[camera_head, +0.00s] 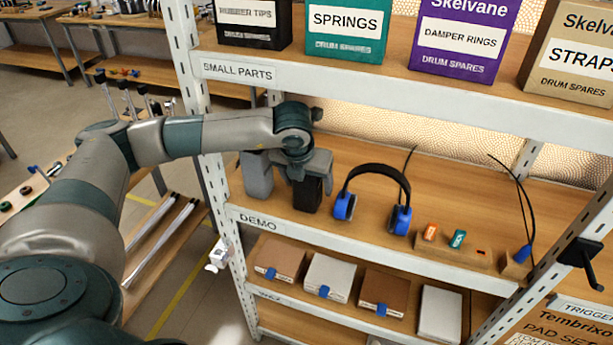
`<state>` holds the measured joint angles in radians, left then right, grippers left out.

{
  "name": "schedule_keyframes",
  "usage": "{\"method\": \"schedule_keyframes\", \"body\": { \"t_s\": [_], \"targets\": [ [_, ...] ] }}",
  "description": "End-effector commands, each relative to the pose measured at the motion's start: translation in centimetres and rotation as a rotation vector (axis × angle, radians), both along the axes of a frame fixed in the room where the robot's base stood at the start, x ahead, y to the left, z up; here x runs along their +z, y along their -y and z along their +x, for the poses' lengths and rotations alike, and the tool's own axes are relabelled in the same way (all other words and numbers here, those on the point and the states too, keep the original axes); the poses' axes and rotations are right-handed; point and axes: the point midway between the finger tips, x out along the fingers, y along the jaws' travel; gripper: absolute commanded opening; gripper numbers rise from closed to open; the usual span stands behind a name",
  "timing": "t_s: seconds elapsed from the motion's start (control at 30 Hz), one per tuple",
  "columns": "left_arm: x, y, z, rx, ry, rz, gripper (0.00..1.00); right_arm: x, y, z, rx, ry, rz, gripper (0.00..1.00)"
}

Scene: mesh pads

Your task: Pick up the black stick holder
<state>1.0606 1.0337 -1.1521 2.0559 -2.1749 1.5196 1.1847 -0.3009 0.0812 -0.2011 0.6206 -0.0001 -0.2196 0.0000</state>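The black stick holder (308,195) is a dark upright block on the DEMO shelf, near the shelf's front edge. A grey holder (258,176) of similar shape stands just left of it. My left gripper (307,172) reaches in from the left and points down over the black holder, with its fingers around the upper part. The gripper and wrist hide the holder's top, and I cannot tell whether the fingers press on it. My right gripper is not in view.
Blue-and-black headphones (374,197) stand close on the right. A wooden block with small coloured pieces (452,248) lies farther right. The SMALL PARTS shelf board (390,84) runs above, with boxes on it. A white upright post (205,125) stands left of the holders.

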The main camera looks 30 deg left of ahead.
Motion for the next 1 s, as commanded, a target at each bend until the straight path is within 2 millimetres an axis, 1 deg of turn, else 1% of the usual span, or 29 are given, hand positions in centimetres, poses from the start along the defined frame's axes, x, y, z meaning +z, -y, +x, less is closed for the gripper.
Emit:
{"method": "schedule_keyframes", "body": {
  "t_s": [0.47, 0.5, 0.57, 0.6, 0.67, 0.7, 1.0],
  "targets": [
    [-0.08, 0.03, 0.02, 0.0, 0.001, -0.001, 0.72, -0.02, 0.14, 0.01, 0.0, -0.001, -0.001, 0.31],
    [-0.08, 0.03, 0.02, 0.0, 0.001, -0.001, 0.62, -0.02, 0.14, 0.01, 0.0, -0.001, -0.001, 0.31],
    [-0.07, 0.03, 0.02, 0.0, 0.001, -0.001, 0.48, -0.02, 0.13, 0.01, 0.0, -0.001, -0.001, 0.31],
    [-0.07, 0.03, 0.02, 0.0, 0.001, -0.001, 0.38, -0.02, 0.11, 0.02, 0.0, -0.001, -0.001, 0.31],
    [-0.07, 0.03, 0.02, 0.0, 0.001, -0.001, 0.24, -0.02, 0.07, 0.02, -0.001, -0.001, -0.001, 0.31],
    [-0.07, 0.03, 0.02, 0.0, 0.001, -0.001, 0.21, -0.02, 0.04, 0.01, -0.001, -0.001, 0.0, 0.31],
    [0.02, 0.02, 0.06, 0.001, 0.002, -0.001, 0.21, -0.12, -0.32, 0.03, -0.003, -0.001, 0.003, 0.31]
  ]
}}
